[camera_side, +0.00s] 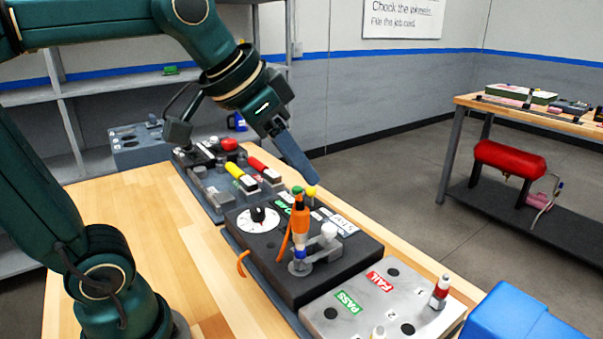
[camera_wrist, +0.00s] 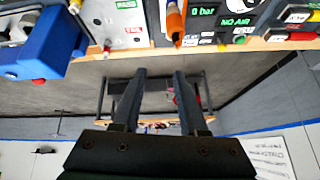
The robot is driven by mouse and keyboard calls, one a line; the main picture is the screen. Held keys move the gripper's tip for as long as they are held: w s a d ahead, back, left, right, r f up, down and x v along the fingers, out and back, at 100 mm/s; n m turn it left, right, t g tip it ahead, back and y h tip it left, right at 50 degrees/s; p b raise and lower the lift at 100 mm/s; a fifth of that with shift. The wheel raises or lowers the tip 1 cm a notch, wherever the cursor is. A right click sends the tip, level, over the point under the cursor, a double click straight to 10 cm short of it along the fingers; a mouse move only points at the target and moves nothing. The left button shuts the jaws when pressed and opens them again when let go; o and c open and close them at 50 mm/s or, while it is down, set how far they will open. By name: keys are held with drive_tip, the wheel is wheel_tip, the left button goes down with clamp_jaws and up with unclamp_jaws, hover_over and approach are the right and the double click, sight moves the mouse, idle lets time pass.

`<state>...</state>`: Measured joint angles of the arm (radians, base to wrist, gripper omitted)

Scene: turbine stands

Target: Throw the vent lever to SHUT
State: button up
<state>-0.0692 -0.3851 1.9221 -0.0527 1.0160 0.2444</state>
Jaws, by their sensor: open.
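No part is clearly readable as the vent lever, and its position cannot be told. The black stand (camera_side: 352,256) on the bench carries a white dial with a black pointer (camera_side: 258,219), small green and yellow knobs (camera_side: 311,191), and an orange handpiece (camera_side: 301,222) standing upright. In the wrist view, the orange handpiece (camera_wrist: 175,22) is at the top edge, beside screens reading "0 bar" (camera_wrist: 204,12) and "NO AIR" (camera_wrist: 238,21). My gripper (camera_side: 314,178) is above the stand's far side; in the wrist view my gripper (camera_wrist: 161,74) is open, with nothing between its fingers.
A grey PASS/FAIL plate (camera_side: 330,318) and a blue bin (camera_side: 520,315) stand to the near right. Behind the black stand, a grey unit (camera_side: 205,187) bears red and yellow cylinders. A second bench (camera_side: 560,116) has a red tank (camera_side: 510,158) beneath.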

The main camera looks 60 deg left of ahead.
drive_tip(key=s+f+n+g, duration=0.1)
drive_tip(key=s+f, duration=0.8)
drive_tip(key=shift+d+n, duration=0.35)
drive_tip(key=shift+n, duration=0.05)
drive_tip(key=shift+s, duration=0.1)
drive_tip(key=shift+c, duration=0.3)
clamp_jaws()
drive_tip(key=w+a+r+n, duration=0.4)
drive_tip(key=w+r+n, duration=0.2)
drive_tip(key=w+n, duration=0.4)
drive_tip(key=w+a+f+n, duration=0.1)
drive_tip(key=a+f+n, duration=0.1)
drive_tip(key=a+n, duration=0.2)
drive_tip(key=w+a+f+n+g, duration=0.1)
drive_tip(key=a+n, duration=0.3)
drive_tip(key=a, duration=0.6)
drive_tip(key=shift+w+f, duration=0.45)
drive_tip(key=shift+w, duration=0.2)
